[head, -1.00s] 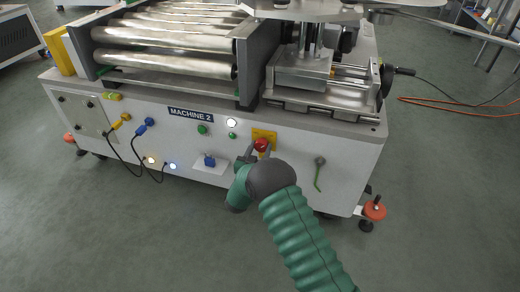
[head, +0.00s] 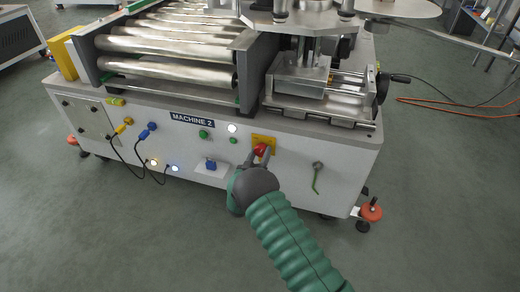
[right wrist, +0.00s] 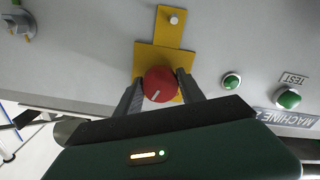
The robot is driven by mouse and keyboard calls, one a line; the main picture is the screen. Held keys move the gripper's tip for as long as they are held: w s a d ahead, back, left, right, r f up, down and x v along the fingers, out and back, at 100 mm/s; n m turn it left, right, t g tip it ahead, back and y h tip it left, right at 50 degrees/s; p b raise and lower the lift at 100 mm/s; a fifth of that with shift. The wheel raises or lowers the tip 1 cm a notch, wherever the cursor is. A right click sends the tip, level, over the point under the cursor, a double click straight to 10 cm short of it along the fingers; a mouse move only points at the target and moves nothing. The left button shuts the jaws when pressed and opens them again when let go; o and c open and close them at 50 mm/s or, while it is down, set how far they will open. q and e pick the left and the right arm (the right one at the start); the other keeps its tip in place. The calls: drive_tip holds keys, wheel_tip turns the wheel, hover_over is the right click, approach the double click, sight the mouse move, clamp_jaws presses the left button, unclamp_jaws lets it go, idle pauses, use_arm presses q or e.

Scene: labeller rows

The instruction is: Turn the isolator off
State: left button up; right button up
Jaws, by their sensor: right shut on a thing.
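The isolator is a red round knob (head: 261,149) on a yellow plate (head: 269,138) on the machine's white front panel. In the right wrist view, the red knob (right wrist: 160,82) shows a pale mark pointing toward the lower left of the picture. The yellow plate (right wrist: 150,57) lies behind it. My right gripper (head: 259,156) is shut on the knob. In the right wrist view, its two dark fingers (right wrist: 160,88) sit one on each side of the knob. My left gripper is not in view.
A blue socket (head: 210,164), green buttons and a lit white lamp (head: 232,128) are left of the knob. Cables loop at the panel's left. The floor in front is clear apart from my arm.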

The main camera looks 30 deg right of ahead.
drive_tip(key=n+p, duration=0.1)
drive_tip(key=n, duration=0.2)
drive_tip(key=shift+a+r+p, duration=0.15)
drive_tip(key=shift+p, duration=0.2)
drive_tip(key=n+p, duration=0.1)
drive_tip(key=n, duration=0.2)
drive_tip(key=shift+n, duration=0.3)
drive_tip(key=n+p, duration=0.1)
drive_tip(key=n, duration=0.2)
drive_tip(key=shift+n, duration=1.9)
drive_tip(key=shift+a+f, duration=0.1)
drive_tip(key=shift+f, duration=0.1)
drive_tip(key=o, duration=1.3)
drive_tip(key=shift+o, duration=0.3)
drive_tip(key=shift+r, duration=0.1)
